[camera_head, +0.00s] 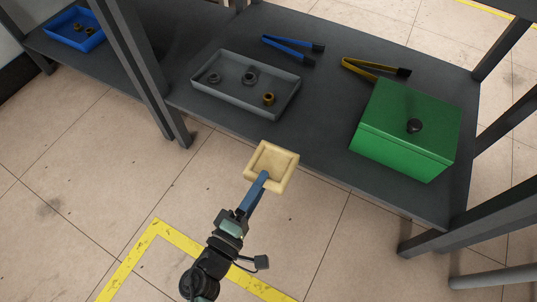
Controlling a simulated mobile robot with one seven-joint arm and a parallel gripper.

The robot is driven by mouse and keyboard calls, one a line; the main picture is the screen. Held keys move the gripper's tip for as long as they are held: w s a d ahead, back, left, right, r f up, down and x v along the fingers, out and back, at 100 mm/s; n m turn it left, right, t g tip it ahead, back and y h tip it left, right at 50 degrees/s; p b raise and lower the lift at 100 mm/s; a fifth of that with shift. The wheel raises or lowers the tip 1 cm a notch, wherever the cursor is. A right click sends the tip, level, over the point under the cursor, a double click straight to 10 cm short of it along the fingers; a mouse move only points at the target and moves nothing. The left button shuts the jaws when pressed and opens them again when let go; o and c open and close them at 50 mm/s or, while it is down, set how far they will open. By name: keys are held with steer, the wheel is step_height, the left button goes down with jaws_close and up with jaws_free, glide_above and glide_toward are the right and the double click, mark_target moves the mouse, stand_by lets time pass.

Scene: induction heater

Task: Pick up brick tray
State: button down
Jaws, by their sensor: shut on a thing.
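The brick tray looks like a small square cream-coloured tray (286,160) with a raised rim. It is held in front of the dark shelf's near edge, over the floor in the picture. My gripper (264,179) reaches up from below and is shut on the tray's near side. The fingertips overlap the tray's lower left rim, and the exact contact is too small to tell. The tray looks empty apart from the finger over it.
On the dark shelf (330,120) stand a grey tray (225,92) with several ring-shaped parts, blue tongs (290,47), yellow tongs (372,67) and a green lidded box (400,145). Dark posts flank the shelf. A blue tray (63,40) stands far left. The tiled floor is clear.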

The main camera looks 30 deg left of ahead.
steer(key=s, duration=0.1)
steer(key=s+r, duration=0.1)
steer(key=s, duration=0.1)
steer(key=shift+s+r+p, duration=0.2)
steer(key=shift+s+p, duration=0.05)
steer(key=shift+p, duration=0.15)
steer(key=shift+s, duration=0.1)
